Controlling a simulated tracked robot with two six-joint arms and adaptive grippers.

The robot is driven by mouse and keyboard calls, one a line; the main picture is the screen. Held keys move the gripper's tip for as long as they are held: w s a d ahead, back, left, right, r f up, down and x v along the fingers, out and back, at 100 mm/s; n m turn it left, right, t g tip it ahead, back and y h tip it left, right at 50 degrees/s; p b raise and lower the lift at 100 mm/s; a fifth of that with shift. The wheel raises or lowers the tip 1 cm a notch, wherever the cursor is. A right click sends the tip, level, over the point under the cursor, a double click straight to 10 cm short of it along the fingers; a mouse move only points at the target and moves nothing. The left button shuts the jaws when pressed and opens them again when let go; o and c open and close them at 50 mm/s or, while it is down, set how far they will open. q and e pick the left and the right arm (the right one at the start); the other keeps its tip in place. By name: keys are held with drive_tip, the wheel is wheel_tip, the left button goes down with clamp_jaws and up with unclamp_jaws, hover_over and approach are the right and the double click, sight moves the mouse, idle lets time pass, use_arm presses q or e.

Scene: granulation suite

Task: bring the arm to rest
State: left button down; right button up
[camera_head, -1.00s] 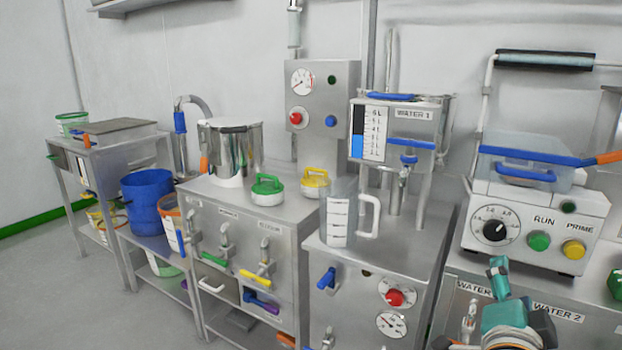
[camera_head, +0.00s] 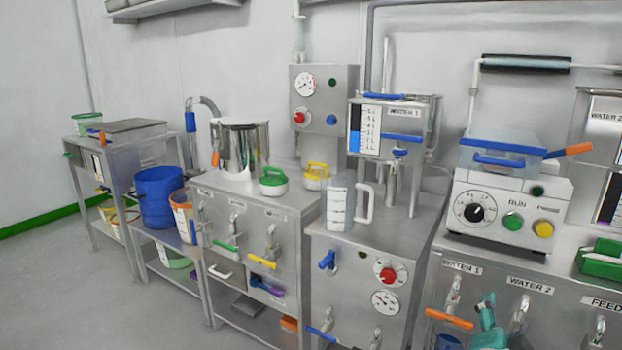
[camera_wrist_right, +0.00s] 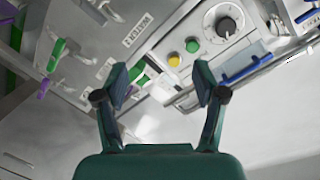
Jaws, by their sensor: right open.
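My right gripper (camera_head: 487,318) is at the lower right of the head view, in front of the steel cabinet front labelled WATER 2, partly cut off by the bottom edge. In the right wrist view its two green fingers (camera_wrist_right: 163,85) are spread apart with nothing between them. Beyond the fingers are the pump unit (camera_wrist_right: 215,30) with its dial and the steel top. My left gripper is not in the head view.
The pump unit (camera_head: 505,205) with RUN button stands on the right cabinet. A clear jug (camera_head: 338,205) stands on the middle cabinet. Open floor (camera_head: 60,290) lies at the left.

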drive_tip(key=a+f+n+g+y, duration=0.2)
drive_tip(key=a+f+n+y, duration=0.1)
drive_tip(key=f, duration=1.1)
drive_tip(key=a+f+n+g+y, duration=0.2)
drive_tip(key=a+f+n+y, duration=0.15)
drive_tip(key=f, duration=1.15)
drive_tip(key=s+a+f+n+g+y, duration=0.35)
drive_tip(key=s+a+f, duration=0.25)
drive_tip(key=s+f, duration=0.5)
drive_tip(key=s+a+f+n+g+y, duration=0.35)
drive_tip(key=s+a+g, duration=0.25)
drive_tip(key=s+a, duration=0.25)
wheel_tip(320, 180, up, 28)
drive_tip(key=d+p, duration=0.1)
drive_tip(key=p, duration=2.7)
drive_tip(key=shift+s, duration=0.35)
drive_tip(key=shift+t, duration=0.25)
